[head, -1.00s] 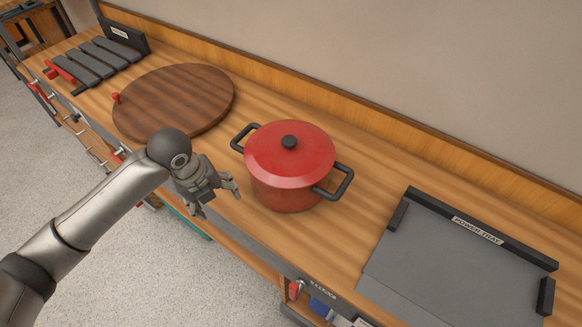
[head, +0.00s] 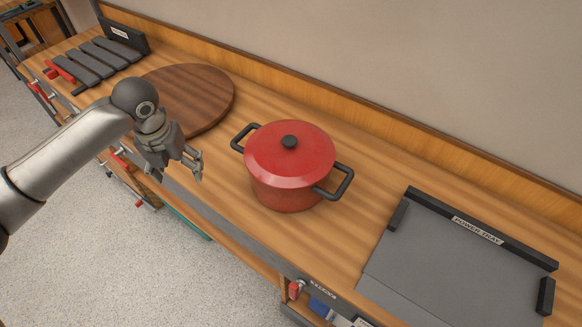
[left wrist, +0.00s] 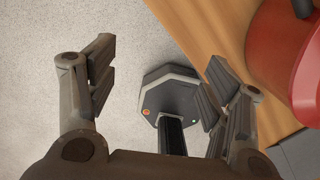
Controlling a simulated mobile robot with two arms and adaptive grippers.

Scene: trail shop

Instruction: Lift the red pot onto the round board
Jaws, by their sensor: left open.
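The red pot (head: 290,160) stands upright on the wooden bench with its red lid on. It has a black knob and two black side handles, one at its left (head: 243,137) and one at its right. The round board (head: 205,95) is dark wood and lies flat left of the pot, partly hidden by my arm. My left gripper (head: 195,170) is open and empty, near the bench's front edge, left of the pot and apart from it. In the left wrist view the pot (left wrist: 280,45) shows at the upper right, outside the fingers. My right gripper is not in view.
A grey power tray (head: 460,265) with raised black edges lies right of the pot. A rack of grey bars (head: 105,58) stands at the far left of the bench. A wall with a wooden strip runs behind. Bare bench lies between pot and tray.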

